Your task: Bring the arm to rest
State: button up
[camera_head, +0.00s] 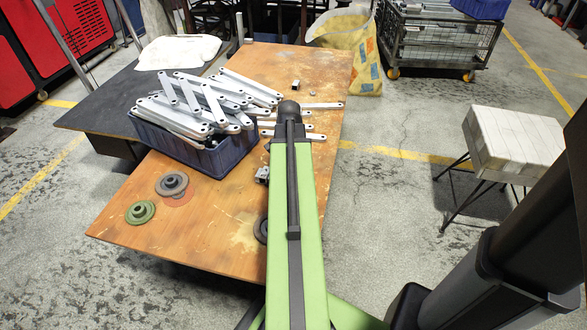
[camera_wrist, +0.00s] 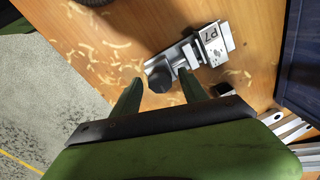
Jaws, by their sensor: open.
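My gripper (camera_wrist: 160,77) shows in the wrist view with its two green fingers spread apart and nothing held between them. Beyond the fingertips, a metal clamp-like device marked P7 (camera_wrist: 212,44) lies on the wooden table, its black round knob (camera_wrist: 161,80) showing between the fingers. I cannot tell whether the fingers touch it. In the head view, my green arm stretches out over the table (camera_head: 225,225) and hides my gripper. A small grey metal piece (camera_head: 262,175) shows at the arm's left side.
A blue crate (camera_head: 205,160) heaped with galvanized brackets (camera_head: 205,100) stands left of my arm. Several flat brackets (camera_head: 318,136) lie near the arm's far end. Round discs (camera_head: 172,184) lie at the table's left. A white-topped stool (camera_head: 515,140) stands on the floor to the right.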

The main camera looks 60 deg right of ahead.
jog(key=n, duration=0.4)
grip_shut()
dwell(0.4)
